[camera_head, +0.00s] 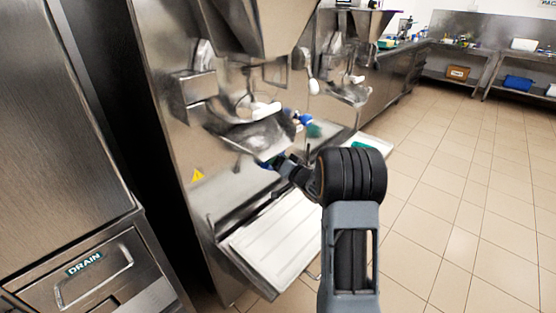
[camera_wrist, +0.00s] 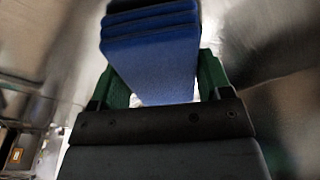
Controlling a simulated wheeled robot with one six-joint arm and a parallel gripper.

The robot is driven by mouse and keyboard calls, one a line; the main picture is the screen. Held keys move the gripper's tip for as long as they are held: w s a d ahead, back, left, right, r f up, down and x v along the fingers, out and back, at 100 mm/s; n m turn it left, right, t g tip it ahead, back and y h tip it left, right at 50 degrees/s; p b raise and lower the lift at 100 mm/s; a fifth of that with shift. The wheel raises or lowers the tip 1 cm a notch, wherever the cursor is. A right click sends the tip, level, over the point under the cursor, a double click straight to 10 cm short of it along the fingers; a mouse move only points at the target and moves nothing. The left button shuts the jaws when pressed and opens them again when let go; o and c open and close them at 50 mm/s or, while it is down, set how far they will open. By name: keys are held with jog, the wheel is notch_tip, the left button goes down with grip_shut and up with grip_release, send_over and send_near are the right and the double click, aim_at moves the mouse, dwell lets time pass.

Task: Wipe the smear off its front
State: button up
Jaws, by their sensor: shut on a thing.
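My gripper (camera_wrist: 162,88) is shut on a blue cloth-like pad (camera_wrist: 155,60). The pad shows stepped folds at its top in the wrist view, between the two green fingers. In the head view my arm reaches left to the steel batch freezer (camera_head: 170,125), and blue shows at its end by the spout. The fingertips are hard to make out there. Bright steel fills much of the wrist view on both sides of the pad; I cannot tell whether the pad touches it. Dark patches show on the steel at right, but I cannot tell smear from reflection.
A white drip tray (camera_head: 278,240) juts out below the spout. A steel cabinet with a DRAIN drawer (camera_head: 85,270) stands at left. A second freezer (camera_head: 345,75) stands beyond. The tiled floor (camera_head: 450,210) at right is clear.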

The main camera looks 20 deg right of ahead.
aim_at(283, 153)
jog(key=shift+w+a, duration=0.1)
jog(key=shift+w, duration=0.1)
jog(key=shift+w+d, duration=0.25)
jog(key=shift+d, duration=0.35)
jog(key=shift+w+d, duration=0.2)
jog(key=shift+d, duration=0.45)
jog(key=shift+w+d, duration=0.25)
jog(key=shift+d, duration=0.35)
jog(key=shift+w, duration=0.15)
jog(key=shift+a, duration=0.1)
jog(key=shift+s+a+r, duration=0.1)
jog(key=shift+s+a, duration=0.15)
jog(key=shift+a, duration=0.35)
jog(key=shift+s+a+f, duration=0.1)
jog(key=shift+s+a, duration=0.15)
jog(key=shift+a, duration=0.4)
jog(key=shift+s+a+r, duration=0.1)
jog(key=shift+s+a, duration=0.15)
jog(key=shift+a, duration=0.35)
